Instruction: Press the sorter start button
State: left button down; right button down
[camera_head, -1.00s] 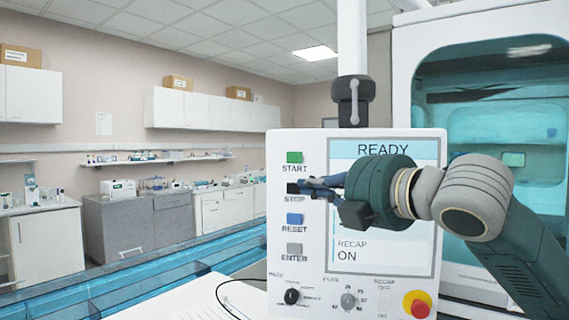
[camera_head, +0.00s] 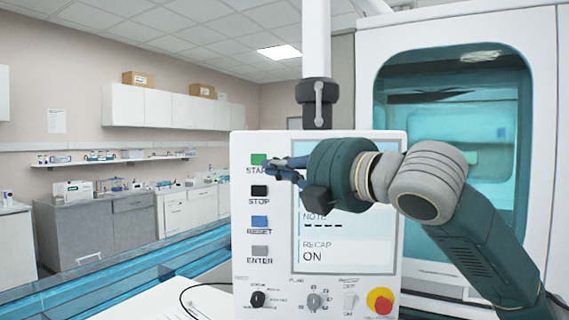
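The green START button (camera_head: 258,159) is at the top of the button column on the white control panel (camera_head: 240,285). My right gripper (camera_head: 272,165) is in front of the panel, its fingertips at the right edge of the green button and partly over the START label. The fingers look close together, but their gap is too small to judge. Whether they touch the button cannot be told. The gripper and wrist cover much of the screen (camera_head: 350,257). My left gripper does not show.
Below START are the black STOP button (camera_head: 259,190), blue RESET button (camera_head: 259,221) and grey ENTER button (camera_head: 260,250). A red emergency knob (camera_head: 380,300) and dials are at the panel's bottom. A glass-fronted cabinet (camera_head: 545,130) stands behind at right.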

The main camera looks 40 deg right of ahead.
aim_at(259, 164)
jog(key=w, duration=0.2)
jog(key=w+d+p, duration=0.1)
jog(key=w, duration=0.4)
jog(key=shift+w+d+p, duration=0.25)
jog(key=shift+w+p, duration=0.1)
jog(key=shift+w, duration=0.05)
jog(key=shift+w+d, duration=0.45)
jog(key=shift+d, duration=0.1)
